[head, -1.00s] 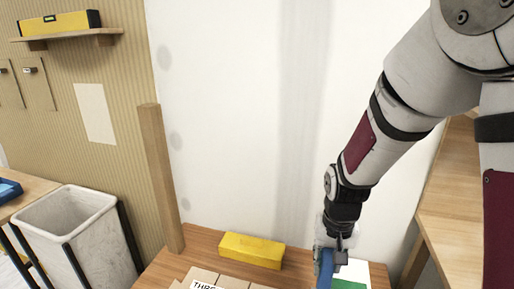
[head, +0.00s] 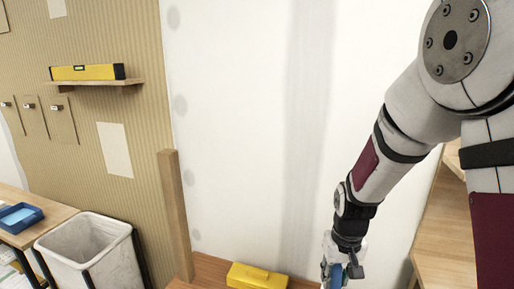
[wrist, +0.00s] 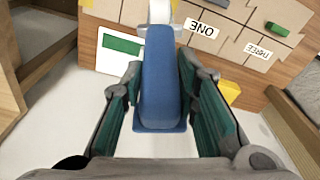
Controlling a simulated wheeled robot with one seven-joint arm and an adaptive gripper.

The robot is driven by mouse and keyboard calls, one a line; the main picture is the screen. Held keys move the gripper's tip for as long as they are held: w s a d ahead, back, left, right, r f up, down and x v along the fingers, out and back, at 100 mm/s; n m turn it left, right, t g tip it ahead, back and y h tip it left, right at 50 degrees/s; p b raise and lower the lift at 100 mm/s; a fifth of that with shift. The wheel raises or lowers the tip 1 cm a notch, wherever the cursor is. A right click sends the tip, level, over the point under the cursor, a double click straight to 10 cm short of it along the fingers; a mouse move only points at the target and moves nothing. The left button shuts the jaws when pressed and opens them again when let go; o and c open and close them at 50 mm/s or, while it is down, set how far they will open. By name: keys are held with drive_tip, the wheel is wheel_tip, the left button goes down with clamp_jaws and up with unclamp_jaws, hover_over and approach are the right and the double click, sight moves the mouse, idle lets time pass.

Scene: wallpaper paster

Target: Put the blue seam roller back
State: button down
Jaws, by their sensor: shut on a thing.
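My gripper (wrist: 162,105) is shut on the blue seam roller (wrist: 160,80). Its blue handle lies between the green finger pads, and a white part (wrist: 160,12) shows at its far end in the wrist view. In the head view my gripper (head: 343,272) is at the bottom edge, with a bit of blue (head: 335,274) showing in it.
A yellow box (head: 257,276) sits on the wooden bench at the wall. A wooden post (head: 176,215) stands left of it. A green-and-white card (wrist: 122,44) lies beside the cardboard. A white bin (head: 84,248), a blue tray (head: 20,217) and a shelf with a yellow level (head: 86,72) are left.

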drive_tip(key=r+p, duration=0.1)
drive_tip(key=p, duration=0.1)
drive_tip(key=s+r+p, duration=0.1)
drive_tip(key=p, duration=0.1)
drive_tip(key=shift+s+r, duration=0.15)
drive_tip(key=shift+s, duration=0.1)
drive_tip(key=shift+s+r+p, duration=0.2)
drive_tip(key=shift+s+p, duration=0.05)
drive_tip(key=shift+p, duration=0.6)
drive_tip(key=shift+f, duration=0.1)
